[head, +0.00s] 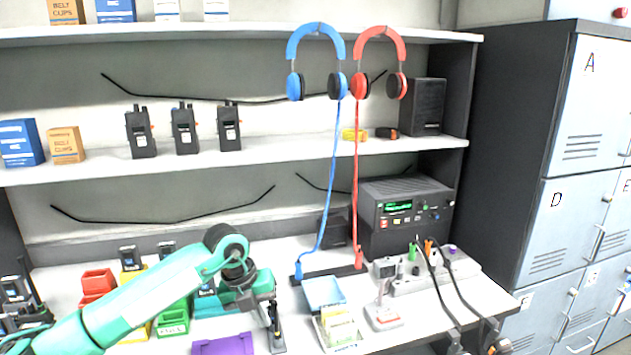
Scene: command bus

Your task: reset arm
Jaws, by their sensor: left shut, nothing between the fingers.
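My left arm (135,303), green with dark joints, comes in from the lower left and reaches over the desk. Its gripper (275,338) points down above the desk's front part, right of the purple bin (222,345) and left of the light blue tray (323,291). Its fingers are together and hold nothing that I can see. Whether the fingertips touch the desk I cannot tell.
Red bins (97,283) and a green bin (172,318) lie around my left arm. Blue headphones (316,45) and red headphones (380,50) hang above, their cords reaching the desk. A black console (405,215), power strip (425,280) and lockers (575,215) stand right.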

